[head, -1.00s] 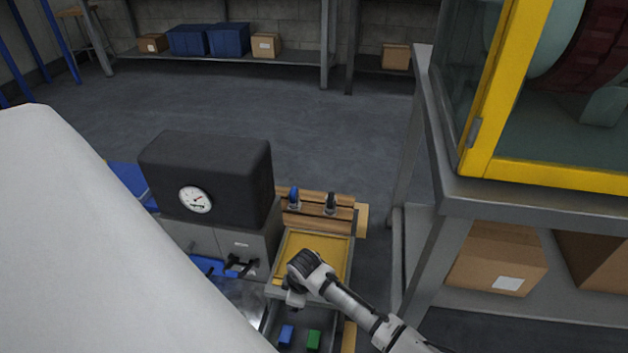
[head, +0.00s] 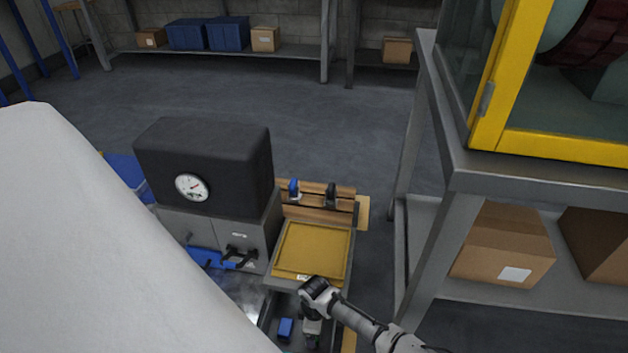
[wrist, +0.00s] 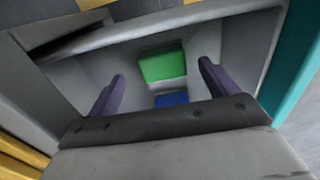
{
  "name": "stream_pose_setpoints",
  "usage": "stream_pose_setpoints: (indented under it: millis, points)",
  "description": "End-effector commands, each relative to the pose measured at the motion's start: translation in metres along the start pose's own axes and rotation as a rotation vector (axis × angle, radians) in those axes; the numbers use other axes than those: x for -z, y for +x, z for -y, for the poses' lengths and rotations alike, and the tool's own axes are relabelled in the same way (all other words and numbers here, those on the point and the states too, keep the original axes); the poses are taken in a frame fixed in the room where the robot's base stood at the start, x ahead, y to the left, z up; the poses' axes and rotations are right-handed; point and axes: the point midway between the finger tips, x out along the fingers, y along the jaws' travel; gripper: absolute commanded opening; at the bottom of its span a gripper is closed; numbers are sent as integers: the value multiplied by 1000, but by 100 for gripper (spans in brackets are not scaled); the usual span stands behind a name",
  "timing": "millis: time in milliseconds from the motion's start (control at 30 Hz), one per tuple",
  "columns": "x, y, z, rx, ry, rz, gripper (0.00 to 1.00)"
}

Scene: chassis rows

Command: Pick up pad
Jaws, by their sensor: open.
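Two small blocks that may be pads, one green (wrist: 163,66) and one blue (wrist: 172,99), lie on the floor of a grey open drawer (wrist: 120,60). I cannot tell which one the task means. The blue block also shows in the head view (head: 286,328), left of my gripper (head: 312,334); the green one is mostly or fully hidden there behind my gripper. In the wrist view, my gripper (wrist: 160,84) is open and empty, its two purple fingers wide apart. It points down into the drawer, with the green block between and beyond the fingertips and the blue block nearer the palm side.
A yellow-lined tray (head: 313,250) lies just behind the drawer. A black box with a gauge (head: 205,165) stands on a grey cabinet to the left. A grey rack (head: 450,230) with a yellow-framed enclosure stands to the right. Drawer walls surround the blocks.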

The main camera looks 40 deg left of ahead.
Motion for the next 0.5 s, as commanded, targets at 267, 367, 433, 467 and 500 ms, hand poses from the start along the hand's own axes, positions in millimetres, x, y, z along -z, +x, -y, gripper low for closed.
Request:
stream_pose_setpoints:
  millis: [267,367,433,467,500]
  points:
    - [1,40,4,-1,-1,1,85]
    - [1,39,4,-2,0,1,85]
    - [1,39,4,-2,0,0,85]
    - [1,39,4,-2,0,0,85]
    - [1,39,4,-2,0,0,82]
